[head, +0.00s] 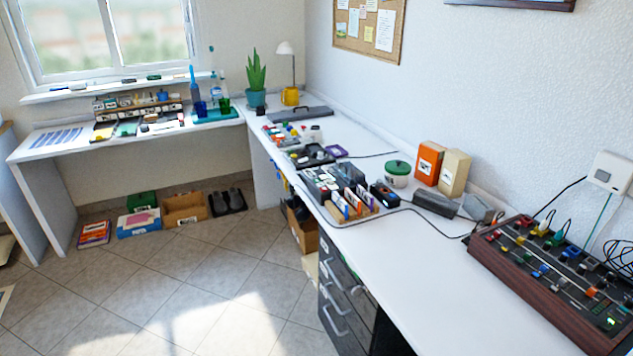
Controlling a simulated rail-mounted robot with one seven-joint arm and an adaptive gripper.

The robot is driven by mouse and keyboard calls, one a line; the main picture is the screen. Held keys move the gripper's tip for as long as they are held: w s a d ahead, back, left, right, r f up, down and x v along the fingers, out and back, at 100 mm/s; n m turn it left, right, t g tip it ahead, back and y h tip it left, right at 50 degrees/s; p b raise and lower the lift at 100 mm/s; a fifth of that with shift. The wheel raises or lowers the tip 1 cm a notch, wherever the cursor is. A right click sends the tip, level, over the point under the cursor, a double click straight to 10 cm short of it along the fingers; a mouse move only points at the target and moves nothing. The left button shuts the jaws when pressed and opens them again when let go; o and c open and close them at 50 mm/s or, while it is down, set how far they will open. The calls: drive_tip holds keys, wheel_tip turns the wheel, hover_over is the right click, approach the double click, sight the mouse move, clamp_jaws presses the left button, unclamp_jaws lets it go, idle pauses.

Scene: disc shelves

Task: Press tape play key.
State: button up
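I cannot make out a tape play key for certain at this distance. A small black device (384,195) lies on the right-hand desk beside a rack of upright cases. A dark grey box-shaped device (436,205) lies to its right, and it is too small to tell whether it has keys. A wood-sided console (528,303) with coloured sliders and knobs stands at the right edge. My gripper is not in view.
The white desk (440,275) is clear along its front. An orange box (428,163), a beige box (454,173) and a green-lidded tub (397,174) stand by the wall. Cables cross the desktop. Bins and boxes (186,209) line the floor at the back; the tiled floor in front is clear.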

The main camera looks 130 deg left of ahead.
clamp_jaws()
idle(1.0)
